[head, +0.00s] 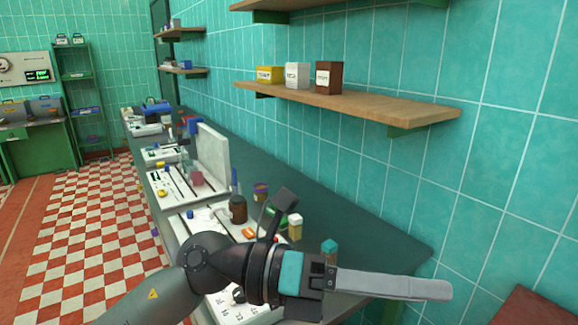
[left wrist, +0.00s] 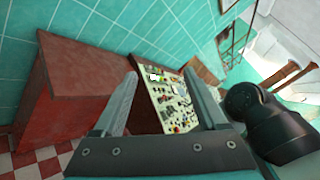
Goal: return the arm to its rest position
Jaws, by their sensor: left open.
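My left arm comes in from the lower left of the head view. My left gripper (head: 440,290) points right, out over the near end of the dark counter (head: 345,225). Its fingers overlap in that view, so only one long grey finger shows clearly. In the left wrist view the two fingers of the left gripper (left wrist: 160,75) stand well apart with nothing held between them. Beyond them are a red cabinet (left wrist: 75,85) and a panel covered in small parts (left wrist: 170,102). My right gripper is in neither view.
Near the left arm on the counter stand a brown jar (head: 238,209), a yellow-lidded jar (head: 295,227) and a teal-topped container (head: 329,247). White trays line the counter. A wooden shelf (head: 380,107) with boxes juts from the tiled wall. The checkered floor (head: 95,225) at left is clear.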

